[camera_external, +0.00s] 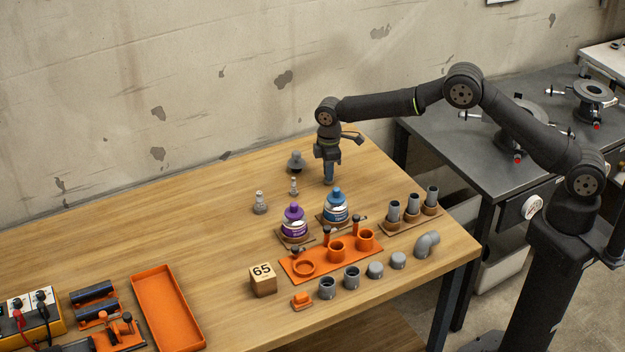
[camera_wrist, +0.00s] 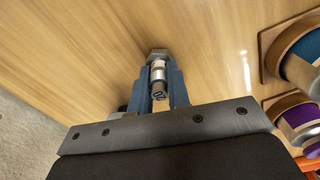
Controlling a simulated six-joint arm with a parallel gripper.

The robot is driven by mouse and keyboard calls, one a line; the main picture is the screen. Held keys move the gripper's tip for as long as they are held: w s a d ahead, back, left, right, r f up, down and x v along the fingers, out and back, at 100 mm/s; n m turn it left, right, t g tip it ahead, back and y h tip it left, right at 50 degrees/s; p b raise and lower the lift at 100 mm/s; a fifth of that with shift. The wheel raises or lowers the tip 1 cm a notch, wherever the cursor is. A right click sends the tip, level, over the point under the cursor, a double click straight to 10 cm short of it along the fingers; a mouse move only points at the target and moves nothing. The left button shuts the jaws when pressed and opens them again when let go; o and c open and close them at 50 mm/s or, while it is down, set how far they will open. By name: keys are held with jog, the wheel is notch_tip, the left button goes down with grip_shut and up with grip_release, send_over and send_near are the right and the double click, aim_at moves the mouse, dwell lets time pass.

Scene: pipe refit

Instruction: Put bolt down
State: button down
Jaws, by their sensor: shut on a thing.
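My gripper (camera_external: 328,177) points straight down over the back right part of the wooden table, its blue fingertips close to the surface. In the wrist view, the gripper (camera_wrist: 159,82) is shut on a grey metal bolt (camera_wrist: 158,72), held between the two blue fingers with its wide hex end towards the tabletop. I cannot tell whether the bolt touches the table. In the external view the held bolt is hidden by the fingers. Three other grey bolts stand to the left of my gripper: a large one (camera_external: 296,163), a small one (camera_external: 293,187) and a medium one (camera_external: 260,204).
A blue bottle (camera_external: 336,208) and a purple bottle (camera_external: 294,222) stand in front of my gripper. An orange holder (camera_external: 318,262), grey pipe pieces (camera_external: 352,278), a wooden block (camera_external: 263,282) and an orange tray (camera_external: 168,308) lie nearer the front. Bare wood surrounds the fingertips.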

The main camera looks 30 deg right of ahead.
jog(key=shift+f, duration=0.15)
jog(key=c, duration=1.4)
grip_release()
jog(key=shift+o, duration=0.2)
notch_tip(320, 180, up, 12)
jog(key=shift+r, duration=0.2)
